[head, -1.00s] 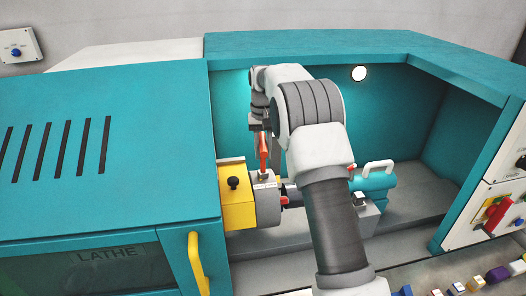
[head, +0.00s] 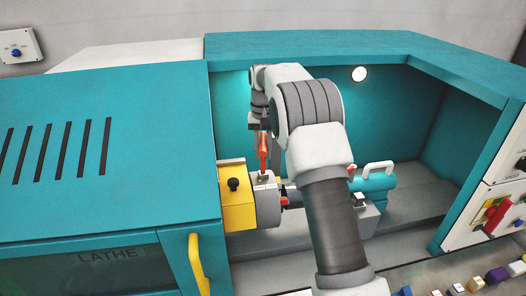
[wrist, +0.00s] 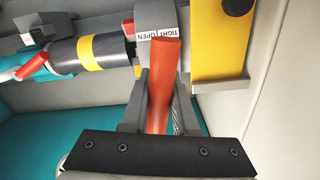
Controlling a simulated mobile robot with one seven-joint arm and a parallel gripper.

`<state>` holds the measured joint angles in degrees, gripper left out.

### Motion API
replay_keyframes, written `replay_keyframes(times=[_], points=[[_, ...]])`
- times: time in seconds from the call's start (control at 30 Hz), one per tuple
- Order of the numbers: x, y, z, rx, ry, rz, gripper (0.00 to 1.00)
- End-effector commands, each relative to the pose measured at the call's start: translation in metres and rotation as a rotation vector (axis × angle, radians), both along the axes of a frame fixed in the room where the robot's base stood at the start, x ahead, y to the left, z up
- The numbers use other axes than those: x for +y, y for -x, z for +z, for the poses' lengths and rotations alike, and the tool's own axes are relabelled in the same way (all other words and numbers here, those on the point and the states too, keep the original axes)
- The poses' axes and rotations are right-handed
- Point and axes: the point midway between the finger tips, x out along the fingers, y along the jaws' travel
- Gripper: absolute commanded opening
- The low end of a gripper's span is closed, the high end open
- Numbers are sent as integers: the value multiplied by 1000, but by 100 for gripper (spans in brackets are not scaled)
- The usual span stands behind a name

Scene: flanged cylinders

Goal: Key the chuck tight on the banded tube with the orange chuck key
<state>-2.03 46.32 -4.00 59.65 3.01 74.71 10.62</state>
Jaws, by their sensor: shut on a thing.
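The orange chuck key (head: 263,150) stands upright at the top of the grey chuck (head: 268,208). My gripper (head: 259,128) is shut on the key from above; the wrist view also shows the gripper (wrist: 158,105) with a finger on each side of the orange key (wrist: 162,75). The chuck (wrist: 155,18) carries a label reading TIGHT and OPEN beside the key. The key's lower tip is hidden in the wrist view, so its seating cannot be told. The banded tube (wrist: 108,50), dark with a yellow band, runs into the chuck; my arm mostly hides it in the head view.
A yellow block (head: 237,200) with a black knob stands left of the chuck. A turquoise cylinder with a white handle (head: 378,168) lies to the right. Teal lathe walls (head: 430,60) enclose the bay. Small coloured items (head: 498,275) lie at the front right.

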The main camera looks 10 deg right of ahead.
Motion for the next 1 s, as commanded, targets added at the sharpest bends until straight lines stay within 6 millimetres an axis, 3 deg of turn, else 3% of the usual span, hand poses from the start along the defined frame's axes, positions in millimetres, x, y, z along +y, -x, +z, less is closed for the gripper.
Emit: replay_keyframes(times=[0.1, 1.0], points=[[0, -1, 11, -7, 0, 0, 0], [0, -2, 54, -7, 1, 0, 0]])
